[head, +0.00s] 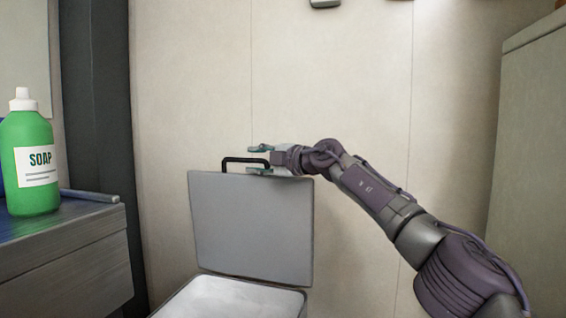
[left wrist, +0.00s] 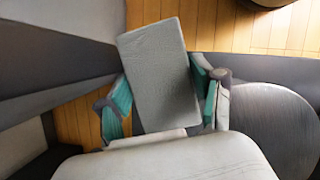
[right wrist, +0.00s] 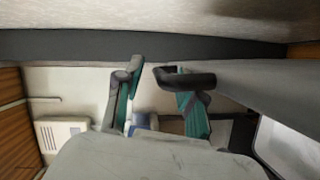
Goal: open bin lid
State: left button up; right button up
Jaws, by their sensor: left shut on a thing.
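The grey bin lid (head: 250,230) stands raised, nearly upright, at the back of the bin (head: 225,300), whose pale inside shows. A black handle (head: 228,160) is on the lid's top edge. My right gripper (head: 260,159) is at the right end of the handle, its fingers apart. In the right wrist view the handle (right wrist: 190,80) lies across the right finger, and the fingers of my right gripper (right wrist: 147,72) have a gap between them. My left gripper (left wrist: 160,90) is shut on a grey rectangular block (left wrist: 153,62); it is outside the head view.
A green soap bottle (head: 32,155) stands on a grey counter (head: 65,260) at the left. A pale wall (head: 340,80) is close behind the bin. A tall grey cabinet (head: 530,150) stands at the right. A round grey surface (left wrist: 275,125) is near my left gripper.

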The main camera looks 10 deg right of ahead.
jog(key=v, duration=0.9)
jog(key=shift+s, duration=0.45)
jog(key=shift+f, duration=0.15)
